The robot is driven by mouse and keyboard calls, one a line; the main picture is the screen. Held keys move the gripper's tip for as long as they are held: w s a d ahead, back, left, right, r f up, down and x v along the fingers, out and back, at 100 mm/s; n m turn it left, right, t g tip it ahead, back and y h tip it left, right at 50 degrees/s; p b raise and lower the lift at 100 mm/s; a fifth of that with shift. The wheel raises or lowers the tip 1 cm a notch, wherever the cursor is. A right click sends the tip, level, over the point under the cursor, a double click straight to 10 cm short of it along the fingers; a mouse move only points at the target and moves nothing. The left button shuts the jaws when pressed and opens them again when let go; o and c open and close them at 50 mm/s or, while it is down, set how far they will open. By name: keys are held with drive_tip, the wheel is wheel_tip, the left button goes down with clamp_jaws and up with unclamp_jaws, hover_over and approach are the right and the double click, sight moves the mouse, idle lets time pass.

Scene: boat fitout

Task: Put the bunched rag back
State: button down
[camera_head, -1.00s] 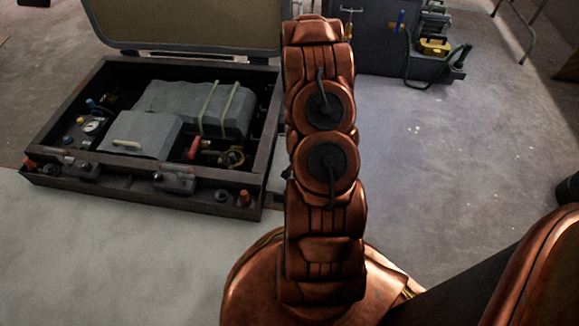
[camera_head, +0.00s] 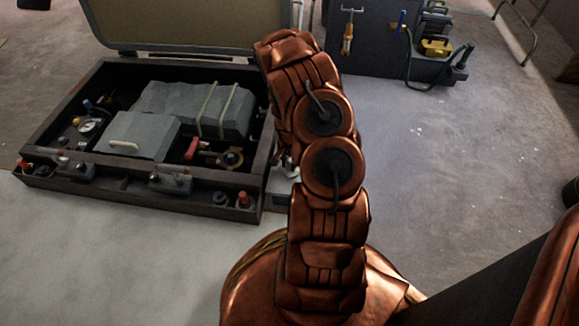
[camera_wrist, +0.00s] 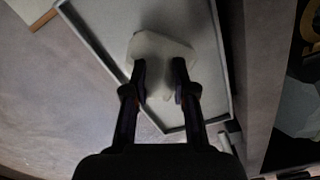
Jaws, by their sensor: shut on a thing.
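The bunched rag (camera_wrist: 162,47) is a pale, crumpled lump in the wrist view. My gripper (camera_wrist: 160,70) is shut on it, with one dark finger on each side. The rag is over a shallow grey tray (camera_wrist: 92,42) with a thin raised rim. I cannot tell whether the rag touches the tray floor. In the head view my own arm hides the gripper and the rag.
An open dark case (camera_head: 130,190) with a grey block (camera_head: 195,108), gauge and fittings stands left of my arm, its lid (camera_head: 185,25) raised. A dark tool stand (camera_head: 375,50) is behind at the right. The floor (camera_head: 450,150) on the right is clear.

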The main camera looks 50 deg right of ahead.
drive_tip(key=shift+f, duration=0.65)
drive_tip(key=shift+r, duration=0.1)
drive_tip(key=c, duration=0.9)
unclamp_jaws()
drive_tip(key=shift+c, duration=0.2)
